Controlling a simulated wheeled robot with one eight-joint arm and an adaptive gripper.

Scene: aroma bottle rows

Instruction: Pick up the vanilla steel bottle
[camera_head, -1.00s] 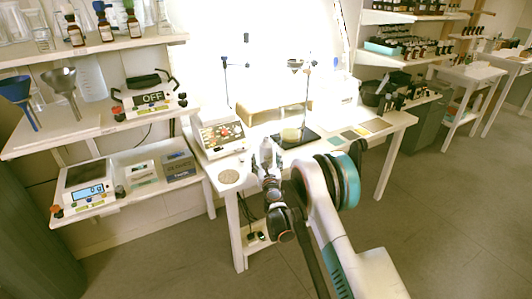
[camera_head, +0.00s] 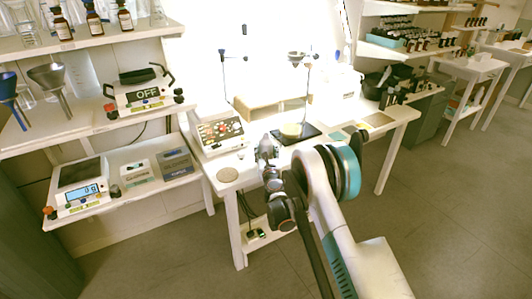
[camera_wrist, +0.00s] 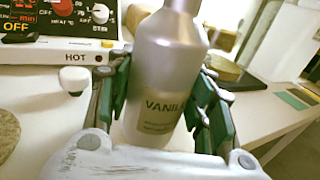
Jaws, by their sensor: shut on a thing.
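The vanilla steel bottle (camera_wrist: 168,65) is grey metal with a pale label reading "VANIL…" and stands between my gripper's green-padded fingers in the wrist view. My gripper (camera_wrist: 165,98) is shut on the bottle's body. The bottle leans slightly in that view, and its top is cut off by the upper edge. In the head view my gripper (camera_head: 267,155) is over the front part of the white table (camera_head: 205,166); the bottle is small and mostly hidden there. I cannot tell whether its base touches the table.
A hotplate (camera_head: 220,132) with red and dark controls stands to the left; its front (camera_wrist: 60,50) is close to the bottle. A round cork mat (camera_head: 228,174) lies at the table's front left. A stand (camera_head: 297,133) with a yellowish round piece on its base is behind.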

